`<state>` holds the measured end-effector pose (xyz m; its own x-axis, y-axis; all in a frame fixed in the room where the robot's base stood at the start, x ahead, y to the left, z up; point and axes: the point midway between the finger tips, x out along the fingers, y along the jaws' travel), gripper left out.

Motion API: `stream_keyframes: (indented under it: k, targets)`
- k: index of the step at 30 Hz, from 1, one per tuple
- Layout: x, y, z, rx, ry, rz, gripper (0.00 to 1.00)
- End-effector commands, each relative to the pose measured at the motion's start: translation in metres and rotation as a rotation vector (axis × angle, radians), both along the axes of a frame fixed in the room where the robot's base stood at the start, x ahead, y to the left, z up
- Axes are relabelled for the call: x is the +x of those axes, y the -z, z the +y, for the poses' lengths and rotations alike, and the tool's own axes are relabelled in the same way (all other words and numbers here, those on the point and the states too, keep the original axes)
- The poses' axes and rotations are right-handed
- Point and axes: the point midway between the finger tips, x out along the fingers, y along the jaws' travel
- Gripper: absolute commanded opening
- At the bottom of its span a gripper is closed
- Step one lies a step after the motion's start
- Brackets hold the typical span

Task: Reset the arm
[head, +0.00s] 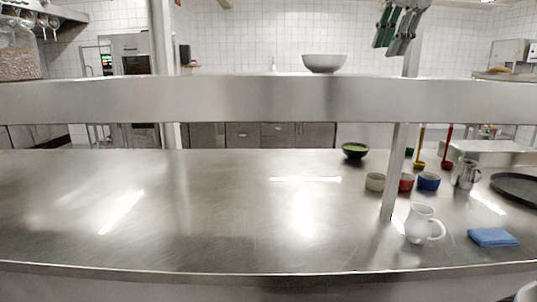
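The head view looks over a long steel counter (190,215). My gripper is not visible in this view, so I cannot see its pose or its fingers. A small pale shape (526,292) is cut off at the bottom right corner. I cannot tell what it is.
A steel overshelf (240,101) crosses the view, with a post (394,175) down to the counter. Right are a white jug (420,224), blue cloth (492,237), metal pitcher (466,174), black tray (517,188), small bowls (429,181) and a dark bowl (355,151). The counter's left and middle are clear.

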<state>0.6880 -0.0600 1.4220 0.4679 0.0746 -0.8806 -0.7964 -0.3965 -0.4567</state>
Motion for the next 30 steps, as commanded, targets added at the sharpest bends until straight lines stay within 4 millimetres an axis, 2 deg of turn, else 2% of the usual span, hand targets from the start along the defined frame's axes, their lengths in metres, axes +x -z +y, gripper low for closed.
stream_keyframes:
  k: [5, 8, 11, 12, 15, 18, 21, 23, 30]
  targets:
    - [-0.039, 0.046, -0.025, -0.113, -0.180, 0.008, 0.30]
    - [-0.070, 0.085, -0.042, -0.198, -0.324, 0.014, 0.30]
    - [-0.115, 0.141, -0.060, -0.304, -0.516, 0.024, 0.30]
    - [-0.134, 0.167, -0.067, -0.346, -0.598, 0.029, 0.30]
    - [-0.174, 0.222, -0.079, -0.434, -0.773, 0.039, 0.30]
    - [-0.203, 0.264, -0.085, -0.493, -0.904, 0.048, 0.30]
    - [-0.221, 0.289, -0.088, -0.528, -0.983, 0.053, 0.30]
    - [-0.226, 0.298, -0.089, -0.538, -1.010, 0.055, 0.30]
    - [-0.229, 0.302, -0.089, -0.544, -1.026, 0.055, 0.30]
